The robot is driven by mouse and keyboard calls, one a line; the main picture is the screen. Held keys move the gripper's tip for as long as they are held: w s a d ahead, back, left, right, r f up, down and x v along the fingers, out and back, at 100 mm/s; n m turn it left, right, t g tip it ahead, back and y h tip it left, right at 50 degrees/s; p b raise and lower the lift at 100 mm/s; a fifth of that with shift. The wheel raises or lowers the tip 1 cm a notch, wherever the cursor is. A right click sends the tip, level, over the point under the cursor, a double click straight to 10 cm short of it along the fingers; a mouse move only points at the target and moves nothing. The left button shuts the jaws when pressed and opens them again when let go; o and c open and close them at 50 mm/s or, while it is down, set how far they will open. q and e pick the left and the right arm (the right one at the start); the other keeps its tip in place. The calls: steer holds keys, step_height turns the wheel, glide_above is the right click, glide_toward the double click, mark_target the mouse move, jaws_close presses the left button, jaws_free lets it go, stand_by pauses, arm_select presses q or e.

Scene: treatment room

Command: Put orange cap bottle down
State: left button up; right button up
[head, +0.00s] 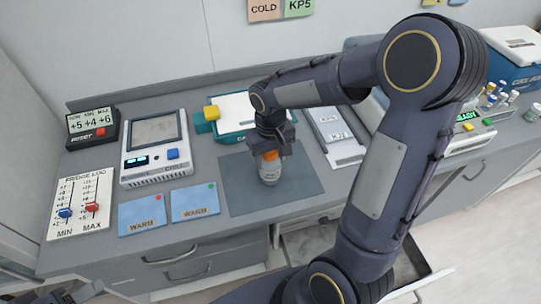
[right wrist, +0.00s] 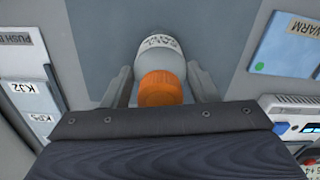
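The orange cap bottle (head: 269,172) is upright over the dark grey mat (head: 237,192), a pale bottle with a printed label. Its base is on or just above the mat; I cannot tell which. In the right wrist view, the orange cap (right wrist: 160,89) faces the camera.
Left of the mat lie two blue WARM cards (head: 142,214) (head: 195,202). A teal-edged box (head: 233,118) is behind. An open drawer (head: 312,240) is below.

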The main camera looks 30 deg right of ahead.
steer(key=o, duration=0.4)
steer(key=shift+o, duration=0.2)
step_height(320, 180, up, 12)
steer(key=shift+f, duration=0.15)
steer(key=s+a+f+t+y, duration=0.1)
steer(key=s+a+t+y, duration=0.1)
steer(key=s, duration=0.6)
steer(key=s+a+t+y, duration=0.1)
steer(key=s+a+t, duration=0.1)
steer(key=s, duration=0.6)
steer(key=shift+s+f+m+t+y, duration=0.35)
steer(key=shift+s+m+t+y, duration=0.05)
steer(key=shift+t, duration=0.4)
steer(key=shift+a, duration=0.1)
